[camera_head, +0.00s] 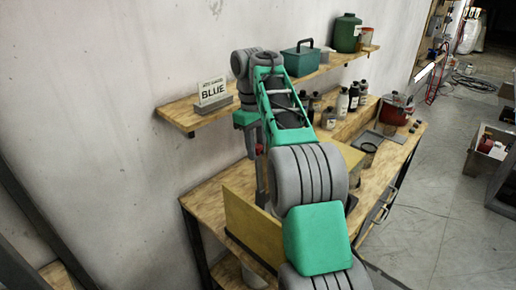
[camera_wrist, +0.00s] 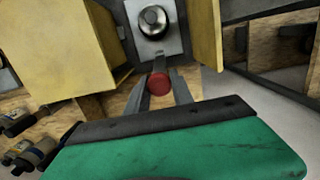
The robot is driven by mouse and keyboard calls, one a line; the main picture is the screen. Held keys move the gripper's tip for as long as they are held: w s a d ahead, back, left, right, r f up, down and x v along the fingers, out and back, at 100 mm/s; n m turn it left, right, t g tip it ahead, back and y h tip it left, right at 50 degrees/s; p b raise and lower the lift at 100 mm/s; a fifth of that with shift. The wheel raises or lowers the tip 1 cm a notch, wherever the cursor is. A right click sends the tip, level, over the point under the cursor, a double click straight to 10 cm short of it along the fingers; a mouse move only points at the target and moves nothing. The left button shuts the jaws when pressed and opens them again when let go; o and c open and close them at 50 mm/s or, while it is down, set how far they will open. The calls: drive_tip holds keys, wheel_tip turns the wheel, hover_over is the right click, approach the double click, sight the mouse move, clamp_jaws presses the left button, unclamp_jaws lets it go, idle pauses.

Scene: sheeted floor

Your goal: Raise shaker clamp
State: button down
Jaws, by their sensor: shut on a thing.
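The shaker is a yellow housing (camera_wrist: 55,50) with a second yellow panel (camera_wrist: 206,35) across from it. Between them a grey plate (camera_wrist: 136,10) carries a round, shiny dark-and-silver part (camera_wrist: 152,20). A red round knob (camera_wrist: 159,84) sits at the end of a short grey lever (camera_wrist: 159,64), which I take for the clamp handle. My gripper (camera_wrist: 160,80) is shut on the red knob, one finger on each side.
The wooden bench (camera_head: 205,200) holds several bottles (camera_head: 348,98) and a red container (camera_head: 396,108) toward the back. A wall shelf (camera_head: 180,112) carries a "BLUE" sign (camera_head: 213,92), a green toolbox (camera_head: 301,60) and a green jug (camera_head: 347,33). Floor (camera_head: 430,210) right of the bench is clear.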

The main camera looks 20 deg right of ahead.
drive_tip(key=shift+f, duration=0.1)
drive_tip(key=c, duration=1.1)
unclamp_jaws()
drive_tip(key=r, duration=0.2)
drive_tip(key=r+p, duration=0.1)
drive_tip(key=r, duration=0.2)
drive_tip(key=w+r+p, duration=0.1)
drive_tip(key=r, duration=0.1)
drive_tip(key=shift+a+r, duration=0.2)
drive_tip(key=shift+r, duration=0.2)
drive_tip(key=shift+s, duration=0.1)
drive_tip(key=shift+a, duration=0.15)
